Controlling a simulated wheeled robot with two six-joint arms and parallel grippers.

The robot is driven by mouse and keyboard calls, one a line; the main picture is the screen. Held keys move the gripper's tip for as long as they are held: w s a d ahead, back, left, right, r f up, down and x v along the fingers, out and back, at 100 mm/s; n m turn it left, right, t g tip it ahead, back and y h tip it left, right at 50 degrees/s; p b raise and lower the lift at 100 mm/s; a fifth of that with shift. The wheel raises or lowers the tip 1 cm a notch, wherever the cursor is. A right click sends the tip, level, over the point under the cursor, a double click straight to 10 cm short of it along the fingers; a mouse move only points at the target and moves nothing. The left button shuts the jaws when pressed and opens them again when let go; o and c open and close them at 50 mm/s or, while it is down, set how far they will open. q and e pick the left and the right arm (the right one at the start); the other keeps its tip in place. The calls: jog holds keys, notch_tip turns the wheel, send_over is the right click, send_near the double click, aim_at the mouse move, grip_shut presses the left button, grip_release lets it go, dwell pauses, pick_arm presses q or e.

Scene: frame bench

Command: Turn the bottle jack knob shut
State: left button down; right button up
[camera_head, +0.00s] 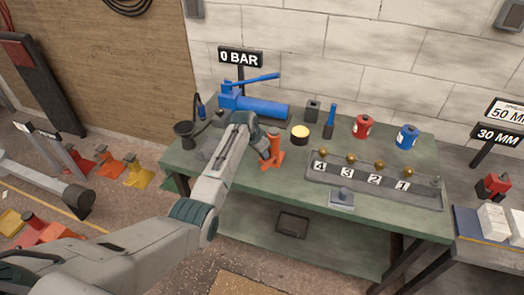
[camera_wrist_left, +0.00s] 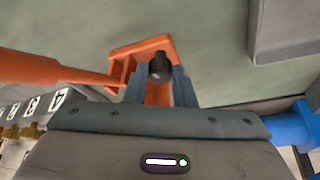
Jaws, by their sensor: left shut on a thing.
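The orange bottle jack (camera_head: 274,150) stands upright on the green bench, and its orange body (camera_wrist_left: 150,46) fills the middle of the left wrist view. Its small black knob (camera_wrist_left: 160,68) sits low on the jack. My left gripper (camera_wrist_left: 160,84) is at the jack with its two blue-grey fingers on either side of the knob, shut on it. In the head view my left gripper (camera_head: 263,146) touches the near left side of the jack, and the arm hides the knob. My right gripper is in neither view.
A blue pump (camera_head: 258,106) with a "0 BAR" sign (camera_head: 240,57) stands behind the jack. A black funnel (camera_head: 185,130) is left, a yellow-filled tin (camera_head: 300,134) right. A numbered tray (camera_head: 385,188) with brass balls lies further right. The bench front (camera_head: 255,192) is clear.

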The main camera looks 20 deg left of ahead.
pick_arm(q)
jog(key=shift+w+a+m+h, duration=0.1)
jog(key=shift+m+h, duration=0.3)
jog(key=shift+m, duration=0.7)
jog(key=c, duration=1.5)
grip_release()
jog(key=b+v, duration=0.2)
jog(key=v, duration=0.8)
jog(key=shift+r+g, duration=0.3)
jog(key=shift+r, duration=0.15)
jog(key=shift+w+a, duration=0.1)
jog(key=shift+a, duration=0.05)
